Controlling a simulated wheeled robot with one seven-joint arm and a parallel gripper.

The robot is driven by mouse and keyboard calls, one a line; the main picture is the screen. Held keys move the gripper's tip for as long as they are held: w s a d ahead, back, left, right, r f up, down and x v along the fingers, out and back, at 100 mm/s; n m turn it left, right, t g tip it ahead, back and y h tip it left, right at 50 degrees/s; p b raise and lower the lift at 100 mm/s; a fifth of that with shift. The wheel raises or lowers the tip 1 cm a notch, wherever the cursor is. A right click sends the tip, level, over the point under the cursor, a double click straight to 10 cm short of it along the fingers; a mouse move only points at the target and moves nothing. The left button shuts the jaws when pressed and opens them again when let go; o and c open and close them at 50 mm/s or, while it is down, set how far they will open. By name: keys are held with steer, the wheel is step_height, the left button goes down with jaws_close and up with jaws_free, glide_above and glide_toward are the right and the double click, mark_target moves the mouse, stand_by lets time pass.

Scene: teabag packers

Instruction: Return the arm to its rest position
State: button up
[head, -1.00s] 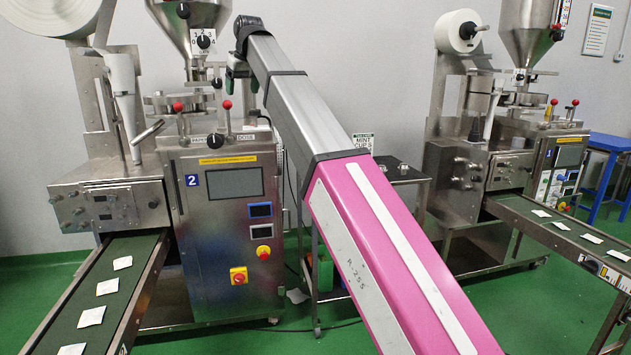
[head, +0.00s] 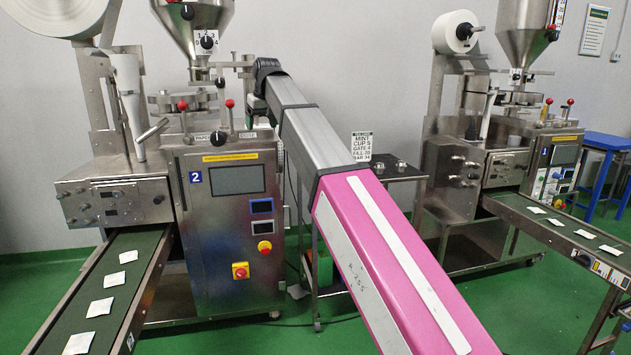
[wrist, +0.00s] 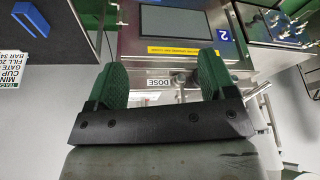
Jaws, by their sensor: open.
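My arm (head: 395,260), pink below and grey above, reaches up from the bottom right of the head view. Its far end stands in front of the wall, just right of machine 2's hopper (head: 193,25). My gripper (wrist: 162,78) shows in the wrist view as two green fingers spread apart, with nothing between them. Beyond the fingers are machine 2's screen (wrist: 180,22) and its DOSE label (wrist: 160,83). In the head view the fingers are mostly hidden behind the arm's end.
Machine 2 (head: 225,235) stands left of my arm, with red-knobbed levers on top. Its conveyor (head: 75,310) carries several teabags. A small table (head: 400,172) with a recipe sign (head: 361,146) stands behind my arm. Another machine (head: 470,180) and conveyor (head: 570,238) are at right.

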steer(key=s+d+f+m, duration=0.1)
steer(key=d+f, duration=0.6)
steer(key=f, duration=0.4)
steer(key=s+d+f+m+g+h, duration=0.1)
steer(key=s+d+f, duration=0.1)
steer(key=d+f, duration=0.65)
steer(key=s+d+f+m, duration=0.1)
steer(key=d+f, duration=0.3)
steer(key=f, duration=1)
steer(key=s+d+f+m+g, duration=0.1)
steer(key=s+d+f, duration=0.7)
steer(key=s+f, duration=0.2)
steer(key=s+d+f+m+g+h, duration=0.1)
steer(key=s+d+f+m, duration=0.1)
steer(key=s+d+f, duration=0.7)
step_height(320, 180, down, 4)
steer(key=shift+s+d+f+m, duration=0.15)
steer(key=shift+s+m, duration=0.15)
steer(key=shift+s, duration=0.15)
